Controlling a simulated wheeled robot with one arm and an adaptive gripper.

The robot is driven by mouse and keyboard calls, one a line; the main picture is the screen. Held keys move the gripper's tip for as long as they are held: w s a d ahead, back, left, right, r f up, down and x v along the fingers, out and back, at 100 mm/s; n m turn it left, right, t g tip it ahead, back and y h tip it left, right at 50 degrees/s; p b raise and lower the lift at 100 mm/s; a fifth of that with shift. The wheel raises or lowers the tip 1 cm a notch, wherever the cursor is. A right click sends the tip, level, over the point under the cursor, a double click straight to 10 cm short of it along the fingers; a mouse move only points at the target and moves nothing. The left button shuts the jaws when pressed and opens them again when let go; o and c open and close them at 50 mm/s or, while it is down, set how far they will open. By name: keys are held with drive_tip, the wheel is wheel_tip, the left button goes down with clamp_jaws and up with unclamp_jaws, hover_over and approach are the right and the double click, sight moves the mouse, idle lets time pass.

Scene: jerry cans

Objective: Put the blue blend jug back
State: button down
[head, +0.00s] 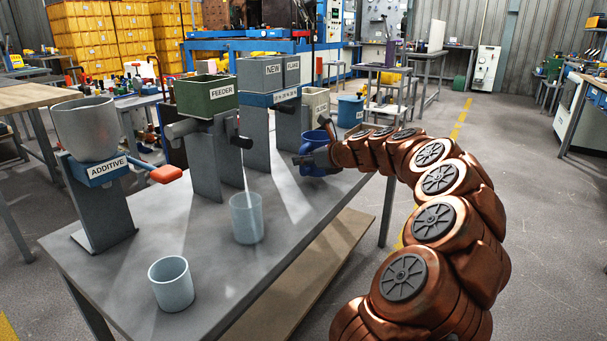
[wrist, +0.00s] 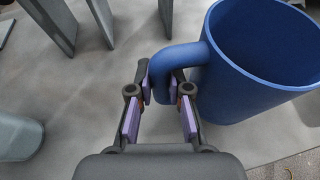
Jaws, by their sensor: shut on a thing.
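The blue jug (head: 314,142) is at the far right part of the grey table, upright or nearly so. It also shows large in the wrist view (wrist: 262,65), with its open mouth up and a dark inside. My gripper (wrist: 165,92) is shut on the jug's handle, its purple pads on either side of it. In the head view, my gripper (head: 322,157) is beside the jug and partly hides it. I cannot tell whether the jug's base touches the table.
A green FEEDER hopper (head: 207,95) pours a thin stream into a grey-blue cup (head: 246,218). An empty-looking cup (head: 171,284) stands at the table's front. The ADDITIVE hopper (head: 85,128) is at left. Labelled grey bins (head: 259,74) and a blue bucket (head: 350,111) stand behind.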

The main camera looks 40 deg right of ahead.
sight(305, 170)
wheel_tip(305, 170, down, 4)
drive_tip(key=shift+r+b, duration=0.2)
drive_tip(key=shift+b, duration=0.8)
drive_tip(key=shift+r, duration=0.1)
drive_tip(key=c, duration=1.1)
unclamp_jaws()
drive_tip(key=shift+s+d+r, duration=0.1)
drive_tip(key=shift+s, duration=0.1)
drive_tip(key=p+v, duration=0.4)
drive_tip(key=v, duration=0.7)
drive_tip(key=shift+s, duration=0.25)
